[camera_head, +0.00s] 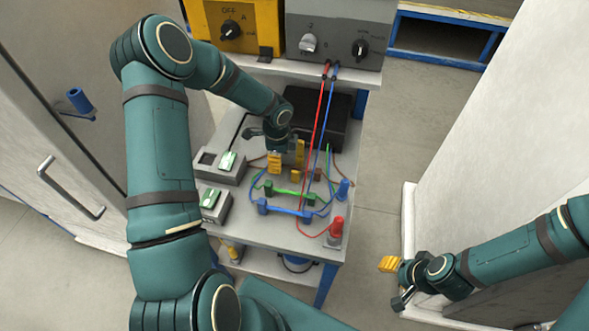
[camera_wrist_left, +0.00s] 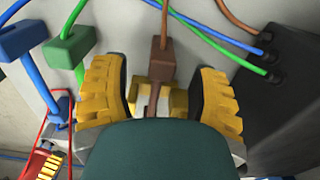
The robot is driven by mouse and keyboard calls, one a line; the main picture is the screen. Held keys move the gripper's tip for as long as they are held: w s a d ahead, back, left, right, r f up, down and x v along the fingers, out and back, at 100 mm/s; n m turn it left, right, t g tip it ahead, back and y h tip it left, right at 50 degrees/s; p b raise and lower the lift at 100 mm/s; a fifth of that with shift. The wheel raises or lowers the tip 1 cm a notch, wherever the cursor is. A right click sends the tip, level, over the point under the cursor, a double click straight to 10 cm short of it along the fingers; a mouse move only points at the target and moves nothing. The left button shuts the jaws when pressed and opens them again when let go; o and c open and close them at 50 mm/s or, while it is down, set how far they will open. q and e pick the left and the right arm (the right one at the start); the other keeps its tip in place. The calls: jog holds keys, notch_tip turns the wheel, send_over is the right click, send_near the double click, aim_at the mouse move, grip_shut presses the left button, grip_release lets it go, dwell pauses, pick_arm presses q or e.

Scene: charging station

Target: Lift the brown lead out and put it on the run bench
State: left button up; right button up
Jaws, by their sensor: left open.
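The brown lead has a brown plug (camera_wrist_left: 160,62) with a brown cable running up from it in the left wrist view. In the head view a small brown plug (camera_head: 318,174) shows right of the gripper. My left gripper (camera_head: 287,160) is open, pointing down over the grey bench (camera_head: 268,226). In the left wrist view its yellow fingers (camera_wrist_left: 160,92) stand on either side of the plug's lower end and a yellow-and-white block (camera_wrist_left: 178,100). Contact cannot be told. My right gripper (camera_head: 389,264) is off the bench at the lower right; its opening is unclear.
Green (camera_head: 290,193) and blue (camera_head: 284,209) leads lie close by on the bench. A black box (camera_head: 320,118) stands behind, with red and blue cables hanging past it. Two grey meters (camera_head: 218,165) (camera_head: 212,204) sit at left. A red connector (camera_head: 336,228) is at the front right.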

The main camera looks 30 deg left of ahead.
pick_arm(q)
jog(key=shift+d+f, duration=0.1)
jog(key=shift+f, duration=1.35)
jog(key=shift+c, duration=0.4)
grip_shut()
jog(key=shift+r, duration=0.1)
